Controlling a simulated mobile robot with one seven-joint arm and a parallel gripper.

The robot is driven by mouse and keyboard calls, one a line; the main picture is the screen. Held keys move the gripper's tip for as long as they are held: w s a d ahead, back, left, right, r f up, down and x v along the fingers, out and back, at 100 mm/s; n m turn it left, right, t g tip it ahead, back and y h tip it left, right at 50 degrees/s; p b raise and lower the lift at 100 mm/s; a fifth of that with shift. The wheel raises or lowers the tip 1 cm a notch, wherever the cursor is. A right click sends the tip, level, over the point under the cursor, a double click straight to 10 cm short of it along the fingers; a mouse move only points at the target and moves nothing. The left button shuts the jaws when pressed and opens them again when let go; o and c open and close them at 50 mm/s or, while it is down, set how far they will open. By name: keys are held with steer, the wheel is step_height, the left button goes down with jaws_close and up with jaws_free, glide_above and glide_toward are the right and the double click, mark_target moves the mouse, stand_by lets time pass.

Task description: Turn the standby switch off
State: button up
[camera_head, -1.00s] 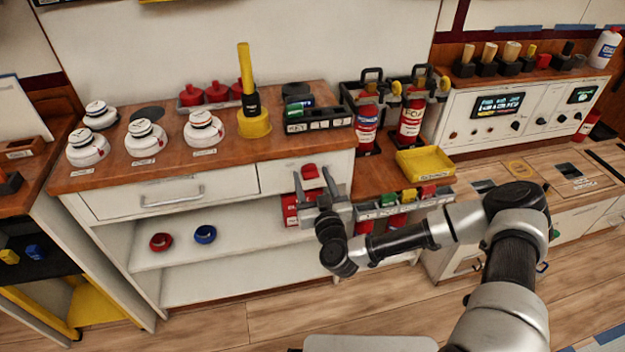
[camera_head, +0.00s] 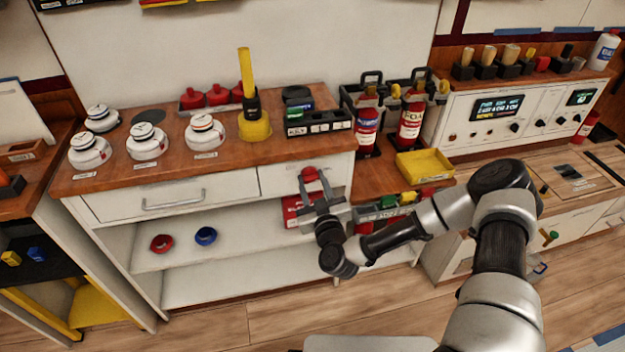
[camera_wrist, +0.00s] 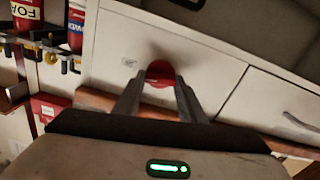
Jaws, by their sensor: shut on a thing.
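A red knob (camera_head: 309,174) sits on the white front panel (camera_head: 275,180) of the wooden-topped cabinet, just right of the drawer. A small label beside it in the wrist view is too small to read, so I cannot confirm that it is the standby switch. My gripper (camera_head: 315,186) reaches up to the panel, with its two fingers closed on the knob from either side. The wrist view also shows the red knob (camera_wrist: 160,70) between the fingertips (camera_wrist: 159,82). The fingers hide part of the knob.
The drawer (camera_head: 170,200) with a bar handle is at left. The wooden countertop (camera_head: 175,170) above holds several white round units and a yellow-handled tool (camera_head: 248,95). Fire extinguishers (camera_head: 411,120) and a yellow tray (camera_head: 425,164) stand at right. A red box (camera_head: 293,209) sits below the panel.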

steer(key=n, duration=0.4)
steer(key=shift+a+n+p, duration=0.15)
steer(key=shift+n+p, duration=0.2)
steer(key=shift+n, duration=0.05)
steer(key=n+b, duration=0.1)
steer(key=n, duration=0.2)
steer(key=shift+f+n, duration=0.1)
steer(key=shift+n, duration=0.2)
steer(key=n+b, duration=0.3)
steer(key=n, duration=0.2)
steer(key=shift+f, duration=0.15)
steer(key=shift+n+b, duration=0.95)
steer(key=shift+n, duration=0.25)
steer(key=o, duration=1)
steer(key=shift+o, duration=0.2)
steer(key=shift+s, duration=0.1)
